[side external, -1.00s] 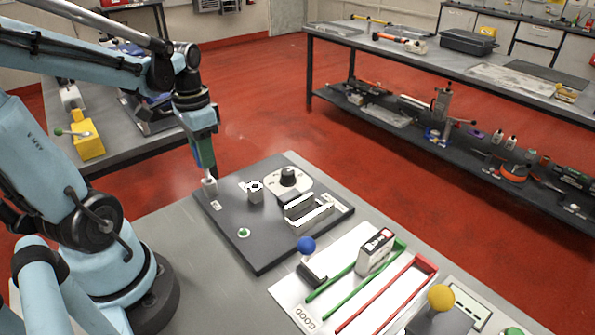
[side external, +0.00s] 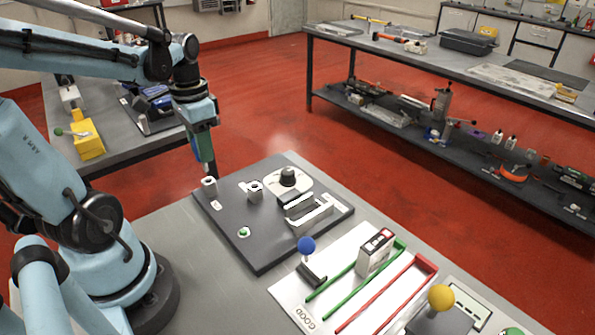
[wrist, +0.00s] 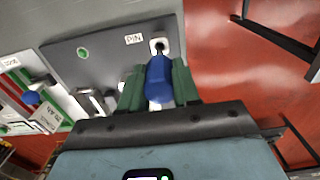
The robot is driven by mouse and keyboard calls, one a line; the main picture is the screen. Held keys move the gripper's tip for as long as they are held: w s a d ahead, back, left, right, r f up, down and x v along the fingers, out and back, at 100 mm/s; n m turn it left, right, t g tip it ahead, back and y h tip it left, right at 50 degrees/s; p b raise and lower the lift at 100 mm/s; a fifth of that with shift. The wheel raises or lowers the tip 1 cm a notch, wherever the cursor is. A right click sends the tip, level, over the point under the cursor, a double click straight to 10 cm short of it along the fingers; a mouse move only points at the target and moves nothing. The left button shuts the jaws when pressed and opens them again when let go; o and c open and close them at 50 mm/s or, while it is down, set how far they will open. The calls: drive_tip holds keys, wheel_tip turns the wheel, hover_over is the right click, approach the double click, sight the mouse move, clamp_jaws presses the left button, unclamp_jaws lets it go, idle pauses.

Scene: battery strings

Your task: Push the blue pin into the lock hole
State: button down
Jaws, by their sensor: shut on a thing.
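My gripper (wrist: 158,82) is shut on the blue pin (wrist: 159,72), which sits between its green fingers in the wrist view. A white part shows just below the blue in that view. The white post with a dark hole (wrist: 159,44) stands on the dark board by the PIN label. In the side view my gripper (side external: 209,172) is close behind this white post (side external: 209,187), and I cannot make out the pin there. A second grey block with a round hole (side external: 255,190) stands further right on the board; I cannot tell for sure which is the lock hole.
A blue-ball lever (side external: 307,246), a white box (side external: 375,251) and green and red rails stand to the right.

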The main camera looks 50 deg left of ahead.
drive_tip(key=shift+r, duration=2)
drive_tip(key=w+d+m, duration=0.2)
drive_tip(key=w+d, duration=0.5)
drive_tip(key=d, duration=0.1)
drive_tip(key=shift+r, duration=0.4)
drive_tip(key=shift+f, duration=0.1)
drive_tip(key=shift+f, duration=2.8)
drive_tip(key=shift+f, duration=2.4)
